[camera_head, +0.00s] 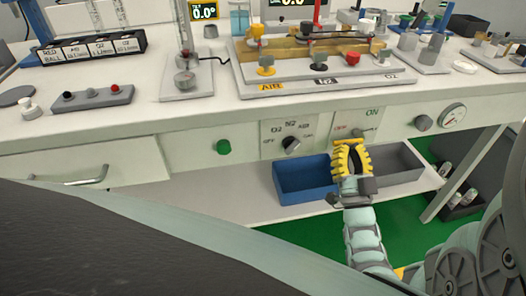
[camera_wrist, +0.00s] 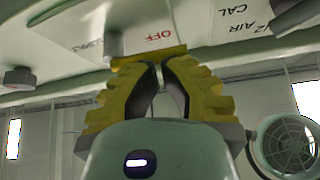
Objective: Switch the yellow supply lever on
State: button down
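In the head view, a panel (camera_head: 374,118) marked OFF and ON is on the cart's front face. A small grey knob or lever end shows on it, partly hidden by my gripper. A yellow handle (camera_head: 265,68) stands behind the yellow AIR label on the worktop board. My gripper (camera_head: 350,143), with yellow ribbed fingers, is just below and in front of the OFF/ON panel.
A selector dial (camera_head: 291,144) and a green knob (camera_head: 224,147) are left of my gripper. A grey knob (camera_head: 423,122) and a gauge (camera_head: 453,116) are to its right. A blue bin (camera_head: 302,190) and a grey bin (camera_head: 403,174) stand on the shelf below.

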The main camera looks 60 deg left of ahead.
aim_at(355, 140)
jog(key=r+m+t+h+p, duration=0.1)
jog(key=m+h+p, duration=0.1)
jog(key=m, duration=0.1)
jog(key=r+m+t+h+p, duration=0.1)
jog(key=m+t+p, duration=0.1)
jog(key=m, duration=0.1)
jog(key=r+m+t+h+p, duration=0.1)
jog(key=m+h+p, duration=0.1)
jog(key=m+p, duration=0.1)
jog(key=shift+w+d+r+m+t+h, duration=0.15)
jog(key=shift+w+m+t+h, duration=0.2)
jog(key=shift+m, duration=0.25)
jog(key=m+h+p, duration=0.1)
jog(key=m+p, duration=0.2)
jog(key=w+m+h+p, duration=0.1)
jog(key=m+h+p, duration=0.1)
jog(key=m, duration=0.1)
jog(key=w+d+r+m+h+p, duration=0.1)
jog(key=m+h+p, duration=0.1)
jog(key=m+p, duration=0.1)
jog(key=shift+w+r+p, duration=0.1)
jog(key=shift+w+p, duration=0.05)
jog(key=shift+p, duration=0.15)
